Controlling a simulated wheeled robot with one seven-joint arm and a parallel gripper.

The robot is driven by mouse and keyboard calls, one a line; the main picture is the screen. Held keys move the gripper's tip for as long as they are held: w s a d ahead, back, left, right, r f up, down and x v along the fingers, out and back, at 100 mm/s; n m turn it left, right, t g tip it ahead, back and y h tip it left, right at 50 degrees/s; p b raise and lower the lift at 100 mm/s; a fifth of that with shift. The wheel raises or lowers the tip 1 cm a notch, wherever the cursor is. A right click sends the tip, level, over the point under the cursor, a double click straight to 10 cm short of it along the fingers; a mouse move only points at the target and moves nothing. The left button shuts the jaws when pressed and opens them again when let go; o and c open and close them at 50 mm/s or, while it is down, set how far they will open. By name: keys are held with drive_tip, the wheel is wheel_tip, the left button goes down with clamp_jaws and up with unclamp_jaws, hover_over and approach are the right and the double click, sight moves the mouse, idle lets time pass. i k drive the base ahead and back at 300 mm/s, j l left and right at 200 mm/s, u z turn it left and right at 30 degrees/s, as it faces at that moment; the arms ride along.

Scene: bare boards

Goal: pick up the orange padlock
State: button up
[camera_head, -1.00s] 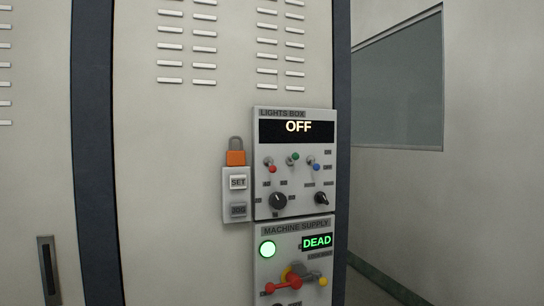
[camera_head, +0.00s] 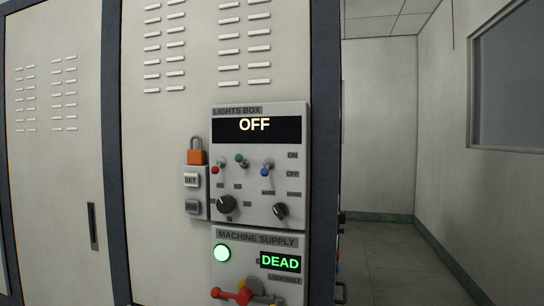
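The orange padlock (camera_head: 197,156) has a grey shackle. It stands upright on top of a small grey box with SET and a second button (camera_head: 194,194), left of the lights box panel. Its shackle points up and looks closed. My gripper does not show in this view.
The LIGHTS BOX panel (camera_head: 259,165) reads OFF and has several toggles and two black knobs that stick out. Below it, the MACHINE SUPPLY panel (camera_head: 258,265) reads DEAD, with a lit green lamp and a red handle. Open floor (camera_head: 385,262) lies to the right of the cabinet.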

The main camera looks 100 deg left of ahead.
sight(195, 158)
drive_tip(key=i+u, duration=0.15)
drive_tip(key=u, duration=0.3)
drive_tip(key=i+l+u, duration=0.1)
drive_tip(key=u, duration=0.4)
drive_tip(key=i+l+u, duration=0.15)
drive_tip(key=u, duration=0.3)
drive_tip(key=i, duration=0.1)
